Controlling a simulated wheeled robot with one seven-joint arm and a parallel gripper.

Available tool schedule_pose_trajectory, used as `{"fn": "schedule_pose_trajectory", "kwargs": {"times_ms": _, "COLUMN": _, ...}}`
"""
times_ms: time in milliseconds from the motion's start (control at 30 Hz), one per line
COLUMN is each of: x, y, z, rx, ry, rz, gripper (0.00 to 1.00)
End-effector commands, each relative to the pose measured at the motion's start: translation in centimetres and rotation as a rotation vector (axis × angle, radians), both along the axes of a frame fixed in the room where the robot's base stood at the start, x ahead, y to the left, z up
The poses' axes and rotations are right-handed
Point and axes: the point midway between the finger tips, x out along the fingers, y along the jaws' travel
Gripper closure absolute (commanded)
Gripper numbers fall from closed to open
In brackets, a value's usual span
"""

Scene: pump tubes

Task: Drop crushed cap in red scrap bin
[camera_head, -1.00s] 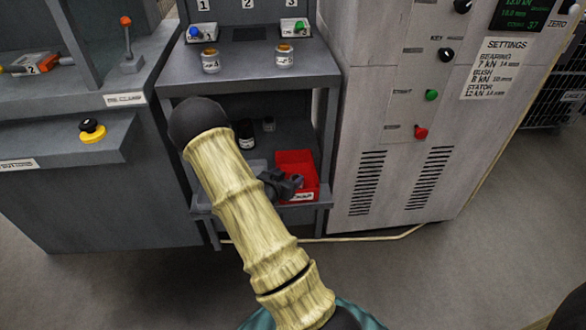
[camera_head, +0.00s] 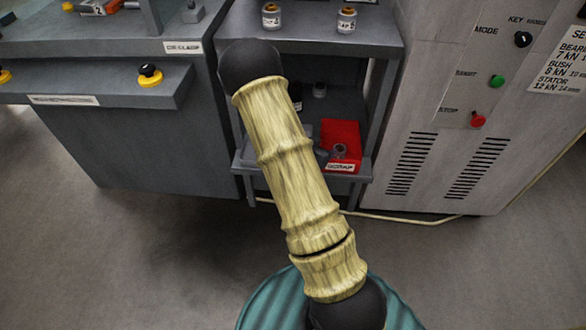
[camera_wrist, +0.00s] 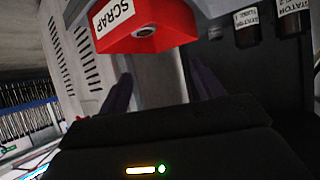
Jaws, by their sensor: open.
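The red scrap bin (camera_head: 350,134) stands on the lower shelf of the middle bench. Its SCRAP label and red wall show in the wrist view (camera_wrist: 165,16). A small grey round piece, apparently the crushed cap (camera_head: 340,150), shows inside the bin near its front; its round end shows in the wrist view (camera_wrist: 143,31). My gripper (camera_wrist: 160,82) is open, with its two dark fingers apart and nothing between them. It is close to the bin, but outside it. In the head view my arm hides most of the gripper.
Two small capped jars (camera_head: 346,19) stand on the bench top. Dark labelled bottles (camera_wrist: 246,32) stand beside the bin on the shelf. The grey press cabinet (camera_head: 440,150) is on the right, a grey bench (camera_head: 150,140) on the left. A pale cable runs along the floor.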

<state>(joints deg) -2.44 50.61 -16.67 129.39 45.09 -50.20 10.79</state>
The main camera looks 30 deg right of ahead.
Motion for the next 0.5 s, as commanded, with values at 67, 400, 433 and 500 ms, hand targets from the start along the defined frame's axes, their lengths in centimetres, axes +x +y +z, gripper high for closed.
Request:
{"fn": "schedule_pose_trajectory", "kwargs": {"times_ms": 67, "x": 0.5, "y": 2.3, "z": 1.0, "rx": 0.090, "ry": 0.026, "rz": 0.062, "gripper": 0.33}}
{"fn": "schedule_pose_trajectory", "kwargs": {"times_ms": 400, "x": -2.4, "y": 14.7, "z": 6.4, "rx": 0.415, "ry": 0.277, "rz": 0.483, "gripper": 0.33}}
{"fn": "schedule_pose_trajectory", "kwargs": {"times_ms": 433, "x": -3.0, "y": 15.6, "z": 7.0, "rx": 0.429, "ry": 0.304, "rz": 0.524, "gripper": 0.33}}
{"fn": "schedule_pose_trajectory", "kwargs": {"times_ms": 500, "x": -4.9, "y": 17.7, "z": 8.3, "rx": 0.454, "ry": 0.373, "rz": 0.618, "gripper": 0.33}}
